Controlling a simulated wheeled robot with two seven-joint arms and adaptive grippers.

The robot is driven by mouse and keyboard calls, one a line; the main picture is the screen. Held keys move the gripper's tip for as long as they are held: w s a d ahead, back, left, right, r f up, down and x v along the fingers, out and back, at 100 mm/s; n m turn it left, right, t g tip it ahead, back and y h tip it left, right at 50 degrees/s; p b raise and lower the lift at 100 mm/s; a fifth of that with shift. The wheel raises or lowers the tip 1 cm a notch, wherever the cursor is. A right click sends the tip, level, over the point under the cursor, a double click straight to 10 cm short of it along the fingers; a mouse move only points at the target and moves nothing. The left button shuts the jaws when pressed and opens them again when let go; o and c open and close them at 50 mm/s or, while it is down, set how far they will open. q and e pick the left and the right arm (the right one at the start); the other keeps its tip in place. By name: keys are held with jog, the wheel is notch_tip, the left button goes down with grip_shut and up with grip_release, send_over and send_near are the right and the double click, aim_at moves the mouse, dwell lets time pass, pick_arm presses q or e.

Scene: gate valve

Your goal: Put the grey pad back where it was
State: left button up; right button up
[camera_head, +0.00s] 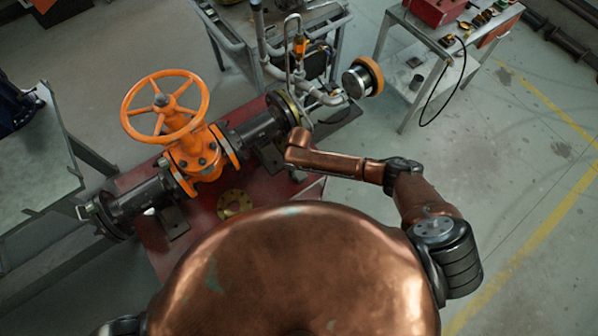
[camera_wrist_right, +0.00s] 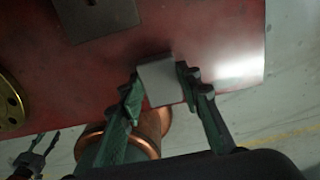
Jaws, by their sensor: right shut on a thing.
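The grey pad (camera_wrist_right: 162,84) is a small block between the green fingers of my right gripper (camera_wrist_right: 160,78) in the right wrist view. The gripper is shut on it, over the red bench top (camera_wrist_right: 215,45) near its edge. I cannot tell whether the pad touches the bench. In the head view my copper right arm reaches the bench's right end, and its forearm hides the gripper and pad. My left gripper (camera_wrist_right: 36,152) shows small and dark at the lower left of the wrist view, its fingers apart and nothing seen between them.
An orange gate valve (camera_head: 195,150) with a handwheel (camera_head: 165,106) and black flanged pipes stands on the red bench (camera_head: 207,202). A brass flange (camera_head: 236,204) lies in front. A dark plate (camera_wrist_right: 96,16) is at the wrist view's top.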

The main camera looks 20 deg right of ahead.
aim_at(299, 173)
jog(key=shift+f, duration=0.3)
jog(key=shift+f, duration=0.15)
jog(key=o, duration=1.2)
notch_tip(299, 173, up, 12)
jog(key=shift+r+p, duration=0.15)
jog(key=shift+p, duration=0.35)
